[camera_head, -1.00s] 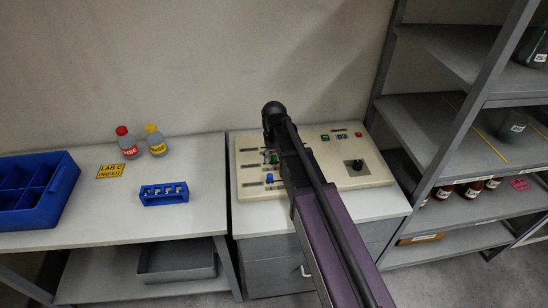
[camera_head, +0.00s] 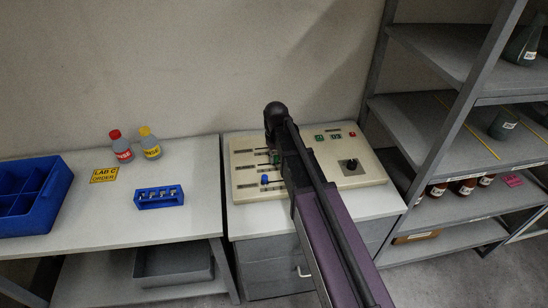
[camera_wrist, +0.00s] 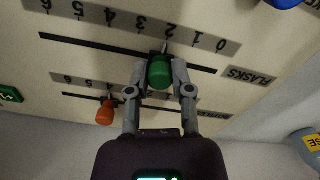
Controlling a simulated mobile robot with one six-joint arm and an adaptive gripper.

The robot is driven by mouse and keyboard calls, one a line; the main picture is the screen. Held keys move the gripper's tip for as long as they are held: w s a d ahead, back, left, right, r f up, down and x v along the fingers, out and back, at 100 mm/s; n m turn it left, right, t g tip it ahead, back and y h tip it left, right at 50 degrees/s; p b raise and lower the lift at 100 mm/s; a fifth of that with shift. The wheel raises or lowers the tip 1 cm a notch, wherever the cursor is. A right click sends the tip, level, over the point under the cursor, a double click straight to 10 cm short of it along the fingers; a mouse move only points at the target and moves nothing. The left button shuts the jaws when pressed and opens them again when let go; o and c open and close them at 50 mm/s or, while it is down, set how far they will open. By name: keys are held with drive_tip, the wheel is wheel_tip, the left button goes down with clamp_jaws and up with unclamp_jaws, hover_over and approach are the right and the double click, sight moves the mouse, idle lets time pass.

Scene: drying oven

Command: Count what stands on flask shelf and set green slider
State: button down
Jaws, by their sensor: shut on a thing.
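The green slider knob (camera_wrist: 160,72) is between my gripper's fingers (camera_wrist: 160,82) in the wrist view, and the gripper is shut on it. Its pointer stands by the 2 on an upside-down scale from 0 to 6; a FLASKS label (camera_wrist: 250,76) is at the track's right end. In the head view the control panel (camera_head: 330,172) is partly hidden by my arm. A dark green flask (camera_head: 524,46) stands on the shelving's top visible shelf, and another flask (camera_head: 503,125) on the shelf below. The right side of the shelves is cut off.
An orange slider knob (camera_wrist: 105,113) is close to my gripper's left finger, and a blue knob (camera_head: 264,180) is also on the panel. Brown bottles (camera_head: 463,187) stand on a lower shelf. A blue bin (camera_head: 62,182), blue rack (camera_head: 160,197) and two capped bottles (camera_head: 121,148) are on the left bench.

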drive_tip(key=c, duration=0.5)
unclamp_jaws()
drive_tip(key=shift+a, duration=0.2)
drive_tip(key=shift+s+a, duration=0.1)
drive_tip(key=shift+a, duration=0.8)
drive_tip(key=shift+a+r+p, duration=0.25)
drive_tip(key=shift+r+p, duration=0.05)
drive_tip(key=shift+p, duration=0.05)
wheel_tip(320, 180, up, 14)
drive_tip(key=f+p, duration=0.1)
drive_tip(key=p, duration=1.2)
drive_tip(key=s+d+f+m+b, duration=0.1)
drive_tip(key=s+d+f+b, duration=0.3)
drive_tip(key=s, duration=0.1)
drive_tip(key=s+d+f+m+b, duration=0.1)
drive_tip(key=s+d+f+b, duration=0.3)
drive_tip(key=s, duration=0.1)
drive_tip(key=s+d+f+m+b, duration=0.2)
drive_tip(key=s+d+f+b, duration=0.2)
drive_tip(key=s, duration=0.1)
drive_tip(key=shift+s+f+b, duration=0.2)
drive_tip(key=shift+f+b, duration=0.05)
drive_tip(key=shift+b, duration=0.05)
drive_tip(key=shift+s+d+f+m+b, duration=0.3)
drive_tip(key=shift+s+d+f+b, duration=0.2)
drive_tip(key=shift+s, duration=0.25)
